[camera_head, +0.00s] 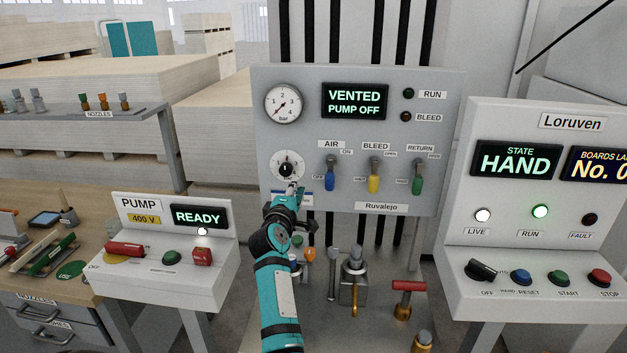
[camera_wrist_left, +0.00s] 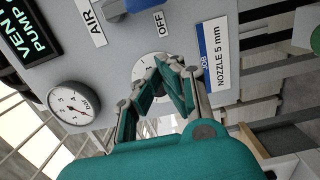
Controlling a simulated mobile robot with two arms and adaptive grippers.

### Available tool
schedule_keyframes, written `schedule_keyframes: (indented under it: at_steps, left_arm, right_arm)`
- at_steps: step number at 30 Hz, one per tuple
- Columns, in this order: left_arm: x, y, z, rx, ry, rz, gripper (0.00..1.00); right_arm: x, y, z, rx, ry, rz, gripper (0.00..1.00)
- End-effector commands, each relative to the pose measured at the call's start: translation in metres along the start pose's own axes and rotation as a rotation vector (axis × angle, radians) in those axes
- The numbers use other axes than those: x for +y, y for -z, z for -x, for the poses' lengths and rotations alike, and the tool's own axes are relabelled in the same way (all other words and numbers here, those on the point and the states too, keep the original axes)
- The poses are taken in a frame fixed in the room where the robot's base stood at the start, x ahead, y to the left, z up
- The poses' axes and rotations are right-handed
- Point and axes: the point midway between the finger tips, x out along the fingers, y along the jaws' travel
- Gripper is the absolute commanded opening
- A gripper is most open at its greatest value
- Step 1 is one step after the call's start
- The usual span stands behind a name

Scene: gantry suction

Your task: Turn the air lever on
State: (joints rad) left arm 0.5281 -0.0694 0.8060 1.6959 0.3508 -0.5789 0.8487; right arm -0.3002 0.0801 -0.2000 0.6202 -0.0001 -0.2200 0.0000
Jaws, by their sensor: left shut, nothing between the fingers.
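The air lever (camera_head: 330,179) has a blue handle that hangs down from the panel under the AIR label, beside the OFF mark; the ON mark is higher at its right. Its blue handle also shows at the top edge of the left wrist view (camera_wrist_left: 124,7), cut off. My left gripper (camera_head: 292,188) is shut and empty, just below the round dial and to the left of the lever, apart from it. In the left wrist view its fingers (camera_wrist_left: 176,68) come together in front of the dial and hide part of it. My right gripper is not in view.
A yellow bleed lever (camera_head: 374,180) and a green return lever (camera_head: 417,182) hang to the right of the air lever. A pressure gauge (camera_head: 284,103) and a display (camera_head: 355,101) reading VENTED PUMP OFF are above. The panel front around the levers is clear.

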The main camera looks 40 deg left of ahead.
Motion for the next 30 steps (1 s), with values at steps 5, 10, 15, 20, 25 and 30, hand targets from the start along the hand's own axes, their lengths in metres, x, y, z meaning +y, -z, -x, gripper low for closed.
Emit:
schedule_keyframes:
  at_steps: [5, 10, 15, 20, 25, 30]
  left_arm:
    - [0.003, 0.000, -0.033, -0.001, 0.000, 0.000, 0.00]
    - [0.003, -0.020, -0.044, -0.004, 0.003, 0.003, 0.00]
    - [0.002, -0.035, -0.048, -0.001, 0.001, 0.000, 0.00]
    - [0.000, -0.039, -0.049, -0.001, 0.001, 0.000, 0.00]
    - [-0.001, -0.039, -0.049, 0.000, 0.001, 0.000, 0.00]
    - [-0.001, -0.038, -0.050, 0.000, 0.000, 0.003, 0.00]
  right_arm:
    - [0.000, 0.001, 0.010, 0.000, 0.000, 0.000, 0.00]
    - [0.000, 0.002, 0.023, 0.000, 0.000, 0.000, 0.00]
    - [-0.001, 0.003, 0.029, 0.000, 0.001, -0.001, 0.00]
    - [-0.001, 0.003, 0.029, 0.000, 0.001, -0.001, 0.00]
    - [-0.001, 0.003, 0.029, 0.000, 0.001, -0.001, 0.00]
    - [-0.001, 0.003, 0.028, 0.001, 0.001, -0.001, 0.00]
